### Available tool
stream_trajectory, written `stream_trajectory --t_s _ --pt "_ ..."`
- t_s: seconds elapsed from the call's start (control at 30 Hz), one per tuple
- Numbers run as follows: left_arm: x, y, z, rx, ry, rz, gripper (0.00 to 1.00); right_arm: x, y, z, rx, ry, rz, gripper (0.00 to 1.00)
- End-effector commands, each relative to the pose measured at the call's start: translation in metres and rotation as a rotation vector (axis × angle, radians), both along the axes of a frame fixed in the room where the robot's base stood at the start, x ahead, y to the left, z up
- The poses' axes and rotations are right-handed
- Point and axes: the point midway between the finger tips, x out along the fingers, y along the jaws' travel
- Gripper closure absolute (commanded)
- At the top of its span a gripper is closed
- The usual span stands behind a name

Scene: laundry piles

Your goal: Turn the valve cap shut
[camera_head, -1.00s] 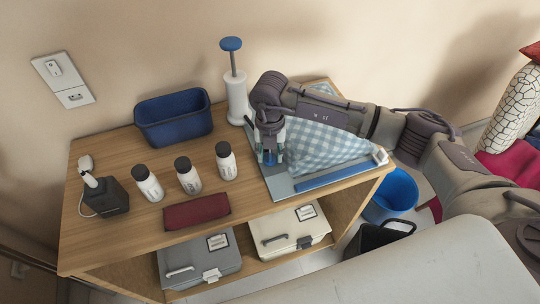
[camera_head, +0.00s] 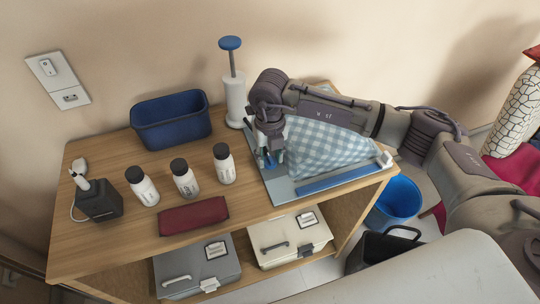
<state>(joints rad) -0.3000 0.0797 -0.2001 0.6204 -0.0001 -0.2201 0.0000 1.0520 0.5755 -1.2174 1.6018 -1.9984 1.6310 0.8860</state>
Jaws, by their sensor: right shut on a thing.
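My right gripper (camera_head: 268,156) points down at the left edge of a blue-and-white checked bag (camera_head: 325,148) on the wooden table. It is shut on a small blue piece, which looks like the valve cap (camera_head: 260,157); my fingers hide most of it. The bag lies puffed up on a flat grey-blue board (camera_head: 283,192) with a blue bar (camera_head: 338,179) along its front. My left gripper does not show.
A white hand pump (camera_head: 235,98) with a blue knob stands behind the gripper. Left on the table (camera_head: 110,238) are a blue bin (camera_head: 171,130), several black-capped bottles (camera_head: 186,182), a dark red pouch (camera_head: 194,215) and a black device (camera_head: 99,202). Boxes sit on the shelf below.

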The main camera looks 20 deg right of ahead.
Motion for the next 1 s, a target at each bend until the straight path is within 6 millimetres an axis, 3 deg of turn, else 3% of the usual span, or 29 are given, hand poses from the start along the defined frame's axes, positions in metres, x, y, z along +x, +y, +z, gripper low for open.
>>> stream_trajectory --t_s 0.13,0.17,0.3,0.67,0.77,1.0 --pt "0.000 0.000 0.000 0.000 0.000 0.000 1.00 0.000 0.000 0.001 0.000 -0.001 0.001 0.95" --pt "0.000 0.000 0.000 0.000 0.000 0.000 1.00 0.000 0.000 0.001 0.000 -0.001 0.001 0.55" --pt "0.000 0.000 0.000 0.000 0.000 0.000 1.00 0.000 0.000 0.000 0.000 -0.001 0.001 0.35" --pt "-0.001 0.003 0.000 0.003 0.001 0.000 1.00 0.000 0.000 0.005 0.000 -0.001 0.000 0.35" --pt "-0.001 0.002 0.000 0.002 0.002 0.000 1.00 0.001 0.000 0.017 0.000 -0.005 0.000 0.35" --pt "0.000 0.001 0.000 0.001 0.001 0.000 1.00 0.001 0.000 0.068 0.000 -0.006 0.000 0.35"
